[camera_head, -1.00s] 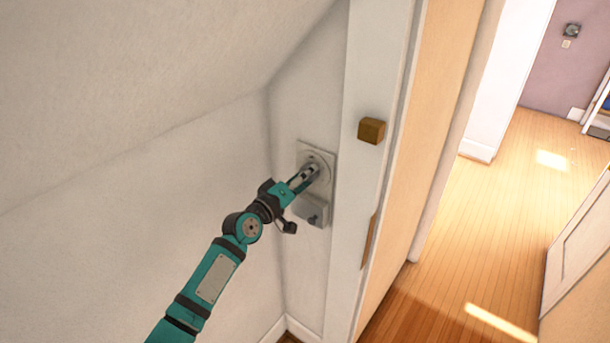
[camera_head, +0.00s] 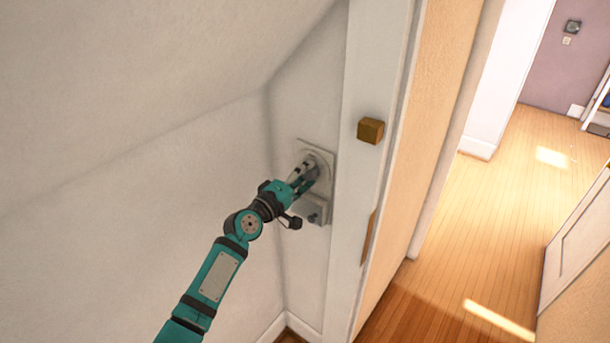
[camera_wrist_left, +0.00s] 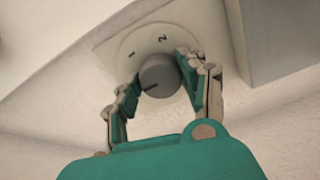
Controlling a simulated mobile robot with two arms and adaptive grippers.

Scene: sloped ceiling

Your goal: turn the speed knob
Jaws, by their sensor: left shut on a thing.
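The speed knob (camera_wrist_left: 158,75) is a round grey knob with a dark pointer line toward its lower left in the left wrist view. It sits on a square white plate (camera_wrist_left: 112,47) marked 1 and 2. In the head view the plate (camera_head: 328,150) is on the narrow wall beside the door frame, and my gripper largely hides the knob. My left gripper (camera_head: 308,172) reaches it from the lower left. Its two fingers are shut on the knob, one on each side, as the left wrist view also shows (camera_wrist_left: 161,77). My right gripper is not in view.
A grey box-like fixture (camera_head: 312,211) sits on the wall just below the plate. A white door frame (camera_head: 365,180) with a brass-coloured block (camera_head: 370,130) stands close to the right. The sloped ceiling (camera_head: 150,70) is at upper left. Open wooden floor (camera_head: 490,240) lies beyond the doorway.

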